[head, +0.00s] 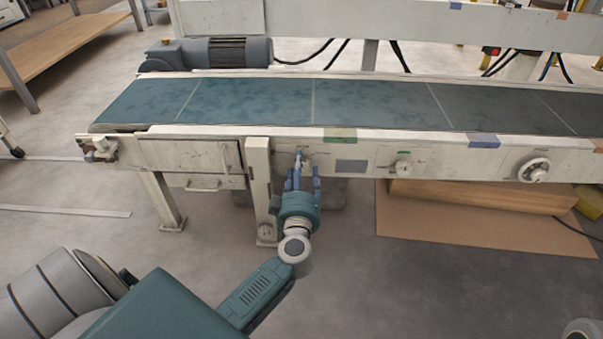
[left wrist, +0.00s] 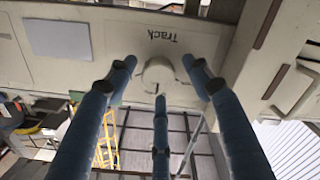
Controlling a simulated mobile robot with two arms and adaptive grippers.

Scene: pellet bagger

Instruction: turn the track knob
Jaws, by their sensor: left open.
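The track knob (left wrist: 158,72) is a small, round, pale knob on the conveyor's front panel, with the handwritten word "Track" beside it in the left wrist view. My left gripper (head: 303,168) is at the front panel in the head view, its blue fingers pointing at it. In the left wrist view its three fingers (left wrist: 159,78) are open and spread around the knob, two on either side and one below. I cannot tell whether any finger touches it. In the head view the fingers mostly hide the knob. My right gripper is out of view.
The conveyor's teal belt (head: 330,101) runs above the panel. A small dial (head: 403,168) and a handwheel (head: 534,169) sit farther right on the panel. A support leg (head: 260,190) stands just left of my gripper. Cardboard (head: 455,222) lies on the floor at right.

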